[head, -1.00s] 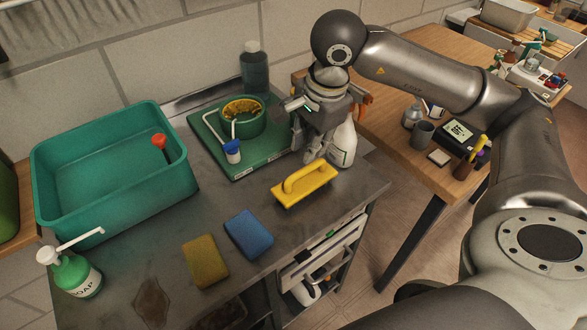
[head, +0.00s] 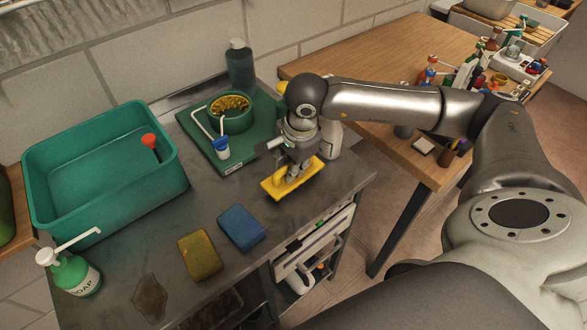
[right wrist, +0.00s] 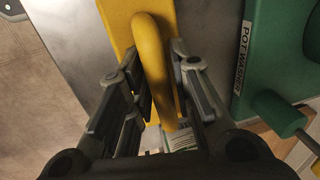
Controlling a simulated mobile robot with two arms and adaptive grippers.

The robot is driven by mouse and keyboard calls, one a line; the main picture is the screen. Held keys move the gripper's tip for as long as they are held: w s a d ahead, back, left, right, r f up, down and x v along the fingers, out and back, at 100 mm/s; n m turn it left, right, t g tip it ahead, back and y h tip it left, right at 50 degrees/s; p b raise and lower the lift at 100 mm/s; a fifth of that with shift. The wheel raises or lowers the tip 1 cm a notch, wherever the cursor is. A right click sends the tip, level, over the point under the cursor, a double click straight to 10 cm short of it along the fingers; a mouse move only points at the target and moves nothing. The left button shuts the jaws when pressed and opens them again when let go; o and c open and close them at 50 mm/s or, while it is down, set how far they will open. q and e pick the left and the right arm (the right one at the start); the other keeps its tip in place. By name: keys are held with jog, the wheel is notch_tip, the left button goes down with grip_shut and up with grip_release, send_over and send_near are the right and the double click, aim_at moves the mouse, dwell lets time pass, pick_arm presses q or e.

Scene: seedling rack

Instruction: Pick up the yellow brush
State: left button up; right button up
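The yellow brush (head: 274,190) lies on the metal counter near its right front edge, with its arched handle up. My right gripper (head: 290,178) is directly over it, pointing down. In the right wrist view the brush's handle (right wrist: 152,50) runs between the two fingers of my right gripper (right wrist: 155,58). The fingers are apart, one on each side of the handle, with gaps still showing. The gripper hides part of the brush in the head view. My left gripper is in neither view.
A white spray bottle (head: 331,143) stands close to my right gripper. Blue (head: 241,228) and yellow-brown (head: 200,256) sponges lie front left. A green basin (head: 55,207) is at left.

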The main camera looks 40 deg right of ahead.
grip_shut()
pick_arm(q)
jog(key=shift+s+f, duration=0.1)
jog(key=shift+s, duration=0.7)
pick_arm(e)
jog(key=shift+r, duration=0.15)
jog(key=shift+r+b, duration=0.45)
jog(key=shift+r, duration=0.2)
pick_arm(q)
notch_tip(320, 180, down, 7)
jog(key=b, duration=0.5)
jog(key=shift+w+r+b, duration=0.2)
jog(key=shift+b, duration=0.15)
pick_arm(e)
jog(key=s+a+r, duration=0.3)
jog(key=s+r, duration=0.8)
jog(key=s, duration=0.2)
jog(key=shift+s+a+r, duration=0.15)
jog(key=shift+s+r, duration=0.1)
jog(key=shift+s, duration=0.1)
